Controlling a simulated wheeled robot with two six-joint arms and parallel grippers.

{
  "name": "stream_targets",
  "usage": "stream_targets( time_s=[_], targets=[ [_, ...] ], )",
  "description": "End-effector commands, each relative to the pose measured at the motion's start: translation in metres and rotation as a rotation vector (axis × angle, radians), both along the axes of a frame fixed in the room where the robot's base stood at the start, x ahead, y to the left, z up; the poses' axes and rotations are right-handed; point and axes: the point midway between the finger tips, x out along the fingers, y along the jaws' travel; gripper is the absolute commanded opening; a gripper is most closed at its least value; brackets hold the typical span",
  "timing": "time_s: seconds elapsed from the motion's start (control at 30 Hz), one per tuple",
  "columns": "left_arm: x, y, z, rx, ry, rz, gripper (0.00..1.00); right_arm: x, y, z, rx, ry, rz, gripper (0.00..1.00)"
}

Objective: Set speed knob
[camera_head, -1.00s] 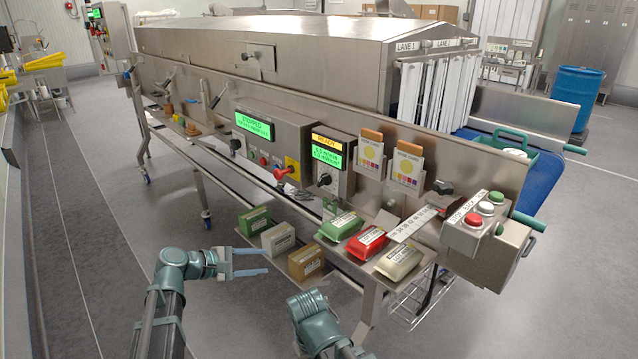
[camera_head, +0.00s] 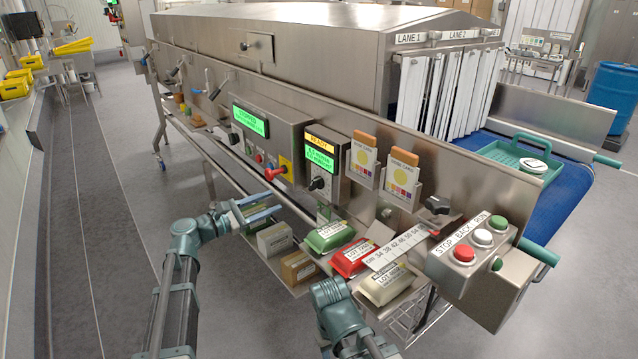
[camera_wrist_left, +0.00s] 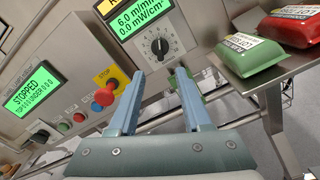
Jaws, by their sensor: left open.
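The black dial knob (camera_head: 317,183) sits on a white scale below the yellow-and-green READY display (camera_head: 322,152). In the left wrist view the knob (camera_wrist_left: 160,46) lies just beyond the fingertips, under a display (camera_wrist_left: 135,22) reading 6.0 m/min. Its pointer setting is too small to read surely. My left gripper (camera_head: 280,202) is open and empty, to the left of and below the knob in the head view. In the left wrist view its blue fingers (camera_wrist_left: 160,75) point towards the knob, apart from it. My right gripper is out of view; only the right arm shows.
A red emergency stop (camera_head: 275,174) juts out left of the knob. Green (camera_head: 328,237), red and cream packs lie on the shelf below. A STOP/BACK/RUN button box (camera_head: 480,247) stands at right. Card holders (camera_head: 362,173) hang right of the display.

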Motion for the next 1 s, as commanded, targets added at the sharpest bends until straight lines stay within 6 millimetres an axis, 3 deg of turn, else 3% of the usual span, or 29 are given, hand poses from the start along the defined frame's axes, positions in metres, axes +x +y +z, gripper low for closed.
stream_targets(
  time_s=[0.27, 0.7, 1.0],
  targets=[
    [0.006, -0.007, 0.0, -0.001, 0.0, 0.0, 0.49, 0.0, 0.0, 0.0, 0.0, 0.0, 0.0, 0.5],
    [0.057, -0.076, 0.0, -0.001, -0.001, -0.003, 0.49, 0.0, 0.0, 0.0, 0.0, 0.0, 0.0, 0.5],
    [0.078, -0.106, 0.0, 0.0, 0.0, -0.001, 0.49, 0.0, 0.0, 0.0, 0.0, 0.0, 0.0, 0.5]
  ],
)
